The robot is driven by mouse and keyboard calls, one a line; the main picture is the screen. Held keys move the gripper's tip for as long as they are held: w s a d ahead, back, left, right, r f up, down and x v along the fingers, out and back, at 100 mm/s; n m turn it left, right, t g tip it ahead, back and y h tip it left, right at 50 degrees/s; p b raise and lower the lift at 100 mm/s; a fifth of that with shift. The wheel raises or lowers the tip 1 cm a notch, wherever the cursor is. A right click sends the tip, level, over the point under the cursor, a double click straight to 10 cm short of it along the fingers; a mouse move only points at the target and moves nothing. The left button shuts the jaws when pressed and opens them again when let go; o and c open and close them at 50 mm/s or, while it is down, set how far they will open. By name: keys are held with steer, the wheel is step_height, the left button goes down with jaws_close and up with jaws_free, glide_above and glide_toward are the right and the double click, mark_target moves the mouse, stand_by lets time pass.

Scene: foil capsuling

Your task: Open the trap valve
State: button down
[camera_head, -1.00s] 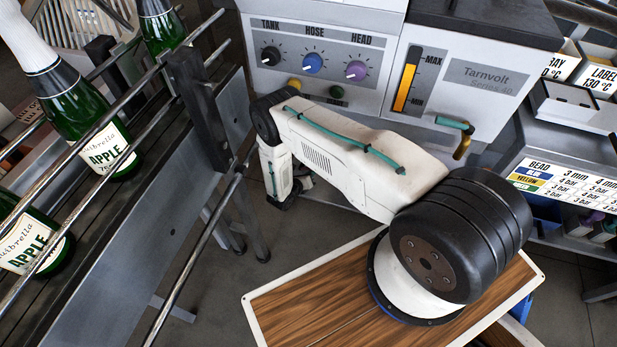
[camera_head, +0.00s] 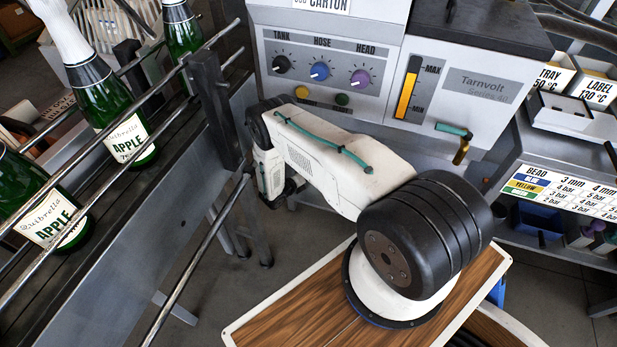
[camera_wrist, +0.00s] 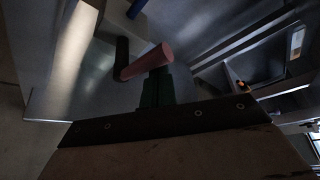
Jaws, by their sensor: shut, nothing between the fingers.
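In the wrist view, a dull red cylindrical handle (camera_wrist: 147,62) sits on a black bent lever (camera_wrist: 122,57) by a grey metal panel. It looks like a valve lever, though I cannot tell for certain that it is the trap valve. My gripper (camera_wrist: 156,86) shows as dark green fingers, shut and empty, just below the handle in the picture. I cannot tell whether they touch it. In the head view, my fingers and this lever are hidden behind my arm. A brass valve with a teal handle (camera_head: 454,131) is on the machine's front at the right.
The grey machine (camera_head: 490,85) with dials and a yellow level gauge stands behind my arm. A rail conveyor (camera_head: 165,165) with green bottles (camera_head: 112,110) runs along the left. A shelf unit with a bead chart (camera_head: 565,190) is at the right. Some floor shows between conveyor and machine.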

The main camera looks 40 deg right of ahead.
steer(key=shift+w+a+r, duration=0.15)
steer(key=shift+w+a, duration=0.05)
steer(key=shift+w, duration=0.15)
stand_by(0.5)
steer(key=shift+r, duration=0.1)
